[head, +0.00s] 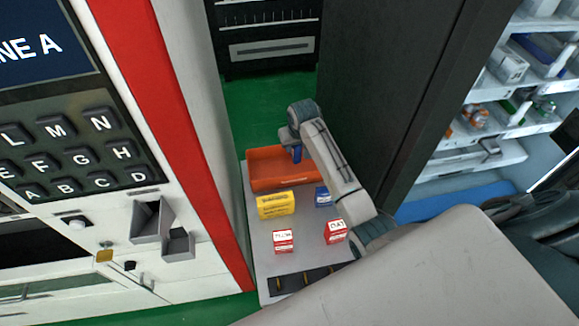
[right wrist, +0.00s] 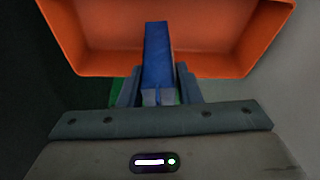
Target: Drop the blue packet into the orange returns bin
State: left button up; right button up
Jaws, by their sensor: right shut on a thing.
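The blue packet (head: 297,154) is in my right gripper (head: 294,147), over the right part of the orange returns bin (head: 272,180). In the right wrist view the packet (right wrist: 158,55) stands out between the two fingers of the gripper (right wrist: 160,95), which is shut on it. The orange bin (right wrist: 90,62) lies beyond the packet there, and its inside looks empty in the part that shows. The gripper's fingertips are small in the head view. My left gripper is not in view.
On the white table (head: 262,240) are a yellow box (head: 276,204), a blue box (head: 323,196) and two red-and-white boxes (head: 283,241) (head: 334,231). A dark strip (head: 300,281) lies at the near end. A vending machine (head: 80,180) stands left, a dark cabinet (head: 385,90) right.

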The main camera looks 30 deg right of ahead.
jog(key=o, duration=1.1)
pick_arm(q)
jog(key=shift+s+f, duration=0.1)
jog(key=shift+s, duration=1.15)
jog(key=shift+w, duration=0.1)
pick_arm(e)
jog(key=shift+s+r, duration=0.1)
jog(key=shift+r, duration=0.3)
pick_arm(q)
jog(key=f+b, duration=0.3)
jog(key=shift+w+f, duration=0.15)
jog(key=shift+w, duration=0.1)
pick_arm(e)
jog(key=v, duration=1)
jog(key=shift+s+a, duration=0.1)
